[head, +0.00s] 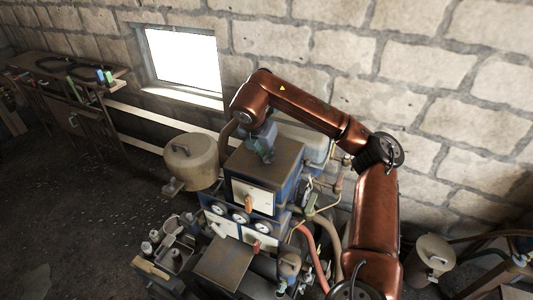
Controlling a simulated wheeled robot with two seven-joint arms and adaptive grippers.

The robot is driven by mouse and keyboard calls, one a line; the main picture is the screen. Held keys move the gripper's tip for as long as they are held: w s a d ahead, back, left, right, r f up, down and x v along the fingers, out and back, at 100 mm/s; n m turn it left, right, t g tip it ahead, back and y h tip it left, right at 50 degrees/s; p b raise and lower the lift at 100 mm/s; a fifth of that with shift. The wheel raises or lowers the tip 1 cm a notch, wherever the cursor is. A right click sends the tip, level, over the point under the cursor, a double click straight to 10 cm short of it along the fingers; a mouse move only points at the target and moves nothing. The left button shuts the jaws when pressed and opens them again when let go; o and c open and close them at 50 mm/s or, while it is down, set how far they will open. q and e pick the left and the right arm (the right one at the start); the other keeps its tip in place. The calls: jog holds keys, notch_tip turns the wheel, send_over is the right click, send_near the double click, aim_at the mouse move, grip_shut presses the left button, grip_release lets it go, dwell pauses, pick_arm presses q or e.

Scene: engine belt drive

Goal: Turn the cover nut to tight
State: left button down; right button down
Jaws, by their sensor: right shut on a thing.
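My right gripper (264,149) points down at the top rear of a blue and white engine unit (262,196) with a brown, worn top. Its fingers are shut on a small part there, which I take to be the cover nut. The nut itself is hidden by the fingers and too small to make out, so I cannot tell how far it is turned. My reddish-brown right arm arches over from the lower right. My left gripper is not in view.
A beige rounded tank (191,161) stands left of the unit. Hoses and pipes (314,250) run along its right side, below my arm. A tray of small parts (172,257) lies at the lower left. A workbench (62,75) stands at the far left wall, with open floor before it.

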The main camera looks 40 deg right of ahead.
jog(key=shift+f, duration=0.1)
dwell(0.4)
jog(key=c, duration=1.8)
grip_release()
jog(key=shift+c, duration=0.2)
jog(key=v, duration=1.2)
